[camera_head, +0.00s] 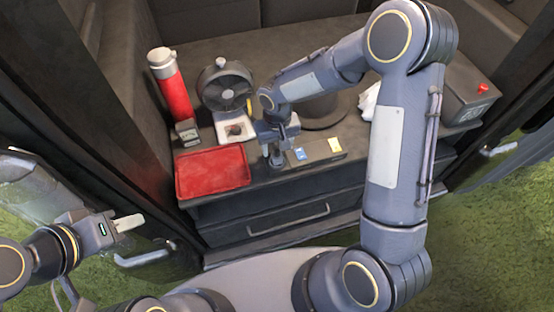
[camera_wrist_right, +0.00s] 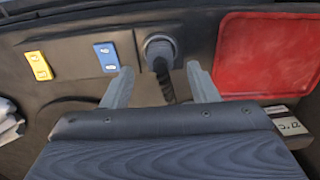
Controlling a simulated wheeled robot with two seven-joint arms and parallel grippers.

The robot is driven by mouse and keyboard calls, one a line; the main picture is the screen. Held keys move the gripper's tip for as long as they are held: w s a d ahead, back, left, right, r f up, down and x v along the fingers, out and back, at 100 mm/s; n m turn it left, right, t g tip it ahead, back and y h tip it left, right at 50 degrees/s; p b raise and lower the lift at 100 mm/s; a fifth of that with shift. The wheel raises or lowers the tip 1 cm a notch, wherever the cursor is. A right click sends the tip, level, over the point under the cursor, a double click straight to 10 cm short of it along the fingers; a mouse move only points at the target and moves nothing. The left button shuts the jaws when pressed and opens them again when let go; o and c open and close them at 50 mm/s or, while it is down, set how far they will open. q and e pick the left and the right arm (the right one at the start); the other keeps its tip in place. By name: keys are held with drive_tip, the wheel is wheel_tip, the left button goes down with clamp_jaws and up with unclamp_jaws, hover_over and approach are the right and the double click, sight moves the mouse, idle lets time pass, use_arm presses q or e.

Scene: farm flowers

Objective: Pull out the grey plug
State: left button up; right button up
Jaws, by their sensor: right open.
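The grey plug (camera_wrist_right: 160,48) sits in the dark panel in the right wrist view, with a dark ribbed cable (camera_wrist_right: 165,85) running from it. My right gripper (camera_wrist_right: 162,86) is open, its two fingers on either side of the cable. The fingertips look just short of the plug's round head, and no contact shows. In the head view my right gripper (camera_head: 275,150) is over the counter's front edge and largely hides the plug. My left gripper (camera_head: 125,222) is at the lower left, away from the counter; its jaw opening is unclear.
A red tray (camera_head: 212,173) lies left of my right gripper. Blue (camera_wrist_right: 106,57) and yellow (camera_wrist_right: 39,65) switches are beside the plug. A fan (camera_head: 225,88), red cylinder (camera_head: 172,88) and grey box (camera_head: 468,92) stand behind. A drawer (camera_head: 285,217) is below.

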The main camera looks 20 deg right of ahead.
sight(277, 152)
use_arm(q)
drive_tip(key=shift+f+b, duration=1.8)
drive_tip(key=shift+f, duration=0.35)
use_arm(e)
drive_tip(key=shift+f, duration=2.35)
use_arm(q)
drive_tip(key=shift+f+b, duration=0.3)
use_arm(e)
clamp_jaws()
use_arm(q)
drive_tip(key=shift+r, duration=0.1)
use_arm(e)
drive_tip(key=shift+r, duration=0.1)
